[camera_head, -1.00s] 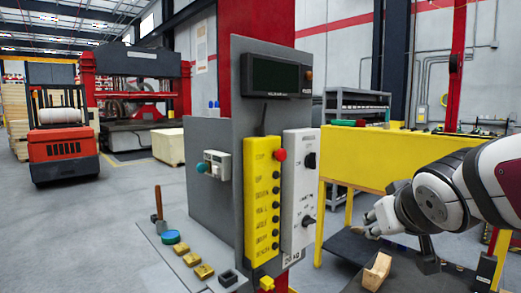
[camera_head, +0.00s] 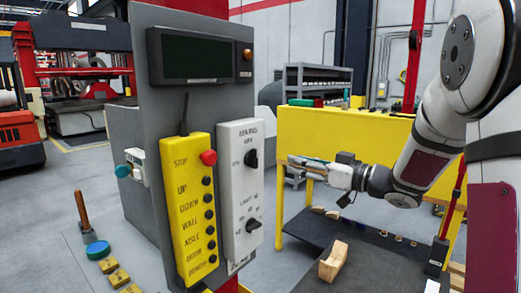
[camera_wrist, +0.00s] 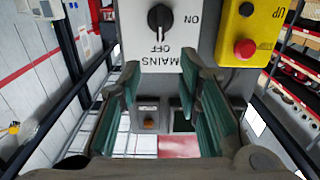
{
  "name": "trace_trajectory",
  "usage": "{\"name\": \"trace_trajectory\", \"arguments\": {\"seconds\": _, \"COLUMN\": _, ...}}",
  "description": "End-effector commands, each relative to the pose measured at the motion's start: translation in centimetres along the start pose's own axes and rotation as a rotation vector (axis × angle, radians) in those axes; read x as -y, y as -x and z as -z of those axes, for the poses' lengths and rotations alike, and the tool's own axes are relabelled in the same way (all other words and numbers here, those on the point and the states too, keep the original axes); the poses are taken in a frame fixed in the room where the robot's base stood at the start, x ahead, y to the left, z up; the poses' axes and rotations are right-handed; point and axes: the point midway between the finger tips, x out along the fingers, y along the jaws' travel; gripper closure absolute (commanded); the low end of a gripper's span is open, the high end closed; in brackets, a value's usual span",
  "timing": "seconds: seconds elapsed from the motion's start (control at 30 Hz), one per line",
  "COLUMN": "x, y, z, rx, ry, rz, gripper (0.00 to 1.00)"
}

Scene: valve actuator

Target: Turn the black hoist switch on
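The white switch box (camera_head: 240,195) is on the grey panel, right of the yellow pendant (camera_head: 185,205). Its upper black rotary knob (camera_head: 251,158) sits under the label MAINS, with OFF above it and ON to its left. A second black knob (camera_head: 253,225) is lower, by the label LIMIT. In the wrist view, turned upside down, the upper knob (camera_wrist: 159,18) is upright to the label OFF. My gripper (camera_head: 293,167) is just right of the box in the head view, apart from the knob. In the wrist view my gripper (camera_wrist: 160,72) has its green-padded fingers apart, with nothing between them.
A red stop button (camera_head: 208,157) tops the pendant, close beside the box; it also shows in the wrist view (camera_wrist: 245,50). A dark display (camera_head: 195,55) is above. A yellow bench (camera_head: 345,140) stands behind my gripper.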

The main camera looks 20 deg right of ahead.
Motion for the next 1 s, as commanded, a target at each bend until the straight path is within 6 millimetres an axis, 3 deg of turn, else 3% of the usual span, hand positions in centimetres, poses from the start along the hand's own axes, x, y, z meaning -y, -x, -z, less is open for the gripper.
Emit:
{"name": "trace_trajectory", "arguments": {"seconds": 0.17, "x": 0.1, "y": -2.2, "z": 0.0, "rx": -0.001, "ry": 0.000, "rz": 0.006, "gripper": 0.68}}
{"name": "trace_trajectory", "arguments": {"seconds": 0.6, "x": 0.2, "y": -10.5, "z": 0.0, "rx": 0.000, "ry": 0.001, "rz": 0.003, "gripper": 0.68}}
{"name": "trace_trajectory", "arguments": {"seconds": 0.8, "x": 0.1, "y": -12.8, "z": 0.0, "rx": 0.000, "ry": 0.001, "rz": 0.001, "gripper": 0.68}}
{"name": "trace_trajectory", "arguments": {"seconds": 1.0, "x": 0.0, "y": -13.6, "z": 0.0, "rx": -0.001, "ry": 0.000, "rz": -0.001, "gripper": 0.68}}
